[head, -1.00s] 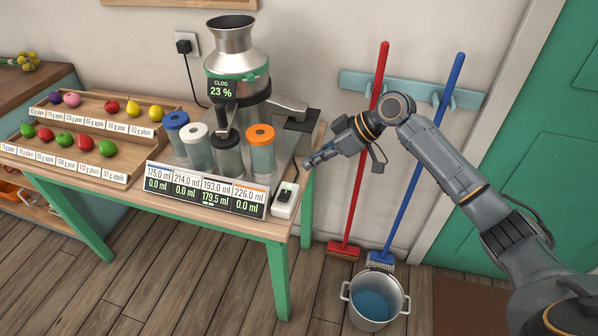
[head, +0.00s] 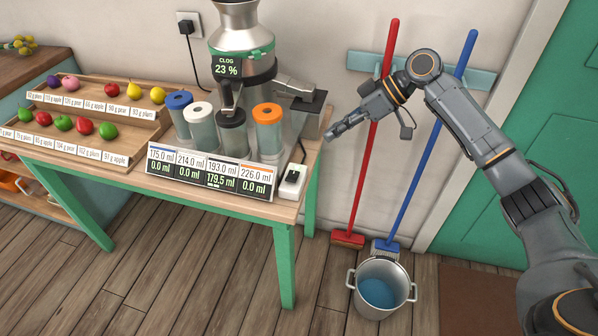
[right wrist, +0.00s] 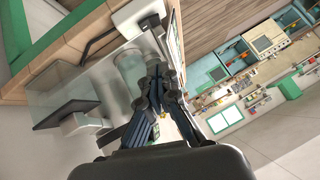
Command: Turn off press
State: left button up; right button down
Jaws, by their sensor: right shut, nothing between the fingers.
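The press (head: 243,60) is a metal machine with a funnel top and a green band, standing on the table; its display reads "CLOG 23 %". A small white switch box (head: 292,182) with a dark rocker sits at the table's right front corner, right of the volume displays. The rocker's position is too small to tell. The white box also shows at the top of the right wrist view (right wrist: 136,17). My right gripper (head: 330,136) is shut and empty, above and right of the box, apart from it. My left gripper is not in view.
Several lidded cylinders (head: 232,132) stand before the press, behind the volume displays (head: 209,172). Fruit trays (head: 88,128) fill the table's left. A red broom (head: 372,140), a blue broom (head: 425,150) and a bucket (head: 381,288) are at the right. Floor in front is clear.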

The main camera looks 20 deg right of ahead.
jog(key=p, duration=0.1)
send_near(289, 178)
jog(key=w+a, duration=0.2)
jog(key=a, duration=0.1)
jog(key=f, duration=0.1)
jog(key=f+p, duration=0.1)
jog(key=f, duration=0.1)
jog(key=shift+s+a, duration=0.1)
jog(key=shift+a, duration=0.3)
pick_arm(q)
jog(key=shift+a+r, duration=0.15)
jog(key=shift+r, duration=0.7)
pick_arm(e)
jog(key=shift+s+a+f, duration=0.1)
jog(key=shift+f, duration=0.45)
